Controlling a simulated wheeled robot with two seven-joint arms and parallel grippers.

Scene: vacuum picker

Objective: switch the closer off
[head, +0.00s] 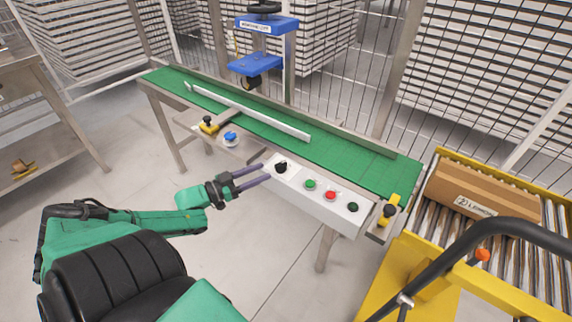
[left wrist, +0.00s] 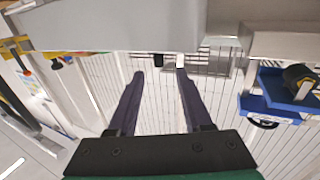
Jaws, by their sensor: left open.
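The closer is a green belt conveyor (head: 345,160) with a white control panel (head: 300,199) along its front side. The panel carries a black knob (head: 281,167), a green button (head: 310,184), a red button (head: 330,195) and a dark button (head: 352,207). My left gripper (head: 263,173) is open and empty, its fingers pointing at the black knob from the front left. In the left wrist view, the scene is upside down, and a dark knob (left wrist: 158,60) shows between and slightly beyond the fingertips (left wrist: 160,72). Contact cannot be made out. My right gripper is out of view.
A blue taping head (head: 258,64) stands over the belt. A long guide rail (head: 250,112) and a blue knob (head: 231,138) lie left of the panel. A cardboard box (head: 485,193) rests on a yellow-framed roller conveyor at right. The floor before the panel is clear.

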